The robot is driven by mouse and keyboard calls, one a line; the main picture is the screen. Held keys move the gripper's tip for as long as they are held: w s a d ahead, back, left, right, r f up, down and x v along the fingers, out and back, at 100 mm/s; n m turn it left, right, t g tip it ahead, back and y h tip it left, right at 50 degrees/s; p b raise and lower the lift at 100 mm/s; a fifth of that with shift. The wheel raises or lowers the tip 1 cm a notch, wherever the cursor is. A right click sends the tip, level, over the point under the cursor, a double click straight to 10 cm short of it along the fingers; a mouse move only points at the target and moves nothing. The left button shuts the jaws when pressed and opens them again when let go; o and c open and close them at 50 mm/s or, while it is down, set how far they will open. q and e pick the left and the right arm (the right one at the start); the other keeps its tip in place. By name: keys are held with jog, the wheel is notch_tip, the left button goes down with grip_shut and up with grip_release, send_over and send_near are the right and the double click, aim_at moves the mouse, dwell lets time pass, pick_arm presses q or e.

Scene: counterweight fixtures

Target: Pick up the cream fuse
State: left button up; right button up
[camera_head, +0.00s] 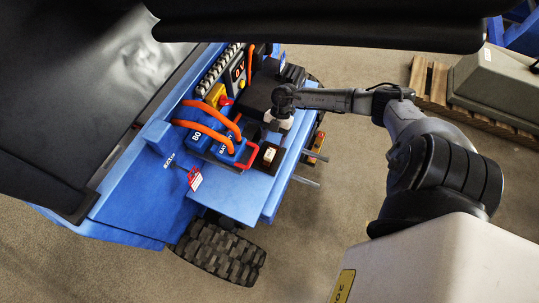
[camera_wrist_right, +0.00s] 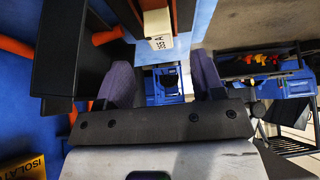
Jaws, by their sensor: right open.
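The cream fuse (camera_head: 268,153) sits in a dark holder on the blue vehicle, near the red handle. In the right wrist view the cream fuse (camera_wrist_right: 159,30) shows its printed end, with dark walls of the holder on both sides. My right gripper (camera_head: 273,125) is just above the fuse in the head view, apart from it. In the wrist view my right gripper (camera_wrist_right: 161,78) is open and empty, its two purple-grey fingers spread wide below the fuse. My left gripper is out of view.
Orange cables (camera_head: 210,130) and a blue battery (camera_head: 200,140) lie left of the fuse. A red handle (camera_head: 252,155) and a black box (camera_head: 262,92) stand close by. A red tag (camera_head: 195,178) hangs at the left. The blue ledge (camera_head: 235,190) below is clear.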

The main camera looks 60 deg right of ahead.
aim_at(270, 153)
jog(key=shift+b+x, duration=0.9)
jog(key=shift+x, duration=1.65)
jog(key=shift+a+f, duration=0.15)
jog(key=shift+a, duration=0.2)
jog(key=shift+d, duration=0.1)
jog(key=shift+c, duration=1)
jog(key=c, duration=0.7)
